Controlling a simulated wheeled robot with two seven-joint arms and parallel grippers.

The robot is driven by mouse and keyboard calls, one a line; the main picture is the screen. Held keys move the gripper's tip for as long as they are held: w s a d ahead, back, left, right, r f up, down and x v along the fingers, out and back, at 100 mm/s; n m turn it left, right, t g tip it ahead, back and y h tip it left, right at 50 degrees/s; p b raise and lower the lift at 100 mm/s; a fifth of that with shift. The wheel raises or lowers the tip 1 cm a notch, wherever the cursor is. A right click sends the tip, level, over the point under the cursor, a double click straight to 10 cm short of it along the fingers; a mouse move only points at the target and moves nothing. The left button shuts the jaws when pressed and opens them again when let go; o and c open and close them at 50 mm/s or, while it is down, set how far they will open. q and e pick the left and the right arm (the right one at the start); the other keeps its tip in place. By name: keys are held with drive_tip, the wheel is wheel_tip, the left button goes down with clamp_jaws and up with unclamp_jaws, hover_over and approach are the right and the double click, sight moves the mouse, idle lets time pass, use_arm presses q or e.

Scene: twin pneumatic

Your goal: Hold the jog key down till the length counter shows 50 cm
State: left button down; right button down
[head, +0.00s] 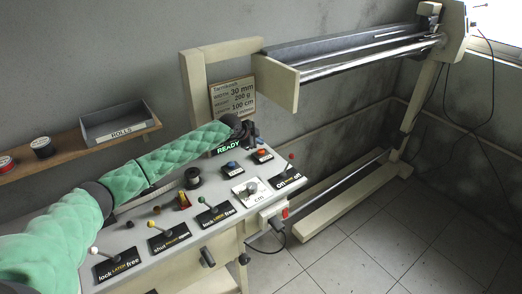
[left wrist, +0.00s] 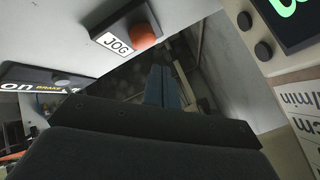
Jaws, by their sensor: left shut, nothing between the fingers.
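The jog key is an orange button beside a white JOG label; it shows in the left wrist view (left wrist: 143,36) and as a small orange-red button on the panel in the head view (head: 262,153). My left gripper (head: 250,137) is above the back of the panel, beyond the button and apart from it. In the left wrist view its fingers (left wrist: 165,88) are together and empty, with the button up and left of them. A dark display (head: 228,148) reads READY in green; no length figure is readable. My right gripper is not in view.
A blue button (head: 232,166), a white cm dial (head: 251,190) and several labelled levers share the sloping panel (head: 180,197). A sign (head: 233,97) stands behind the gripper. A shelf (head: 75,148) with a ROLLS tray (head: 118,123) is at left.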

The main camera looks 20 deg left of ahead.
sight(259, 151)
use_arm(q)
drive_tip(key=shift+r+p, duration=0.7)
drive_tip(key=shift+r, duration=1.05)
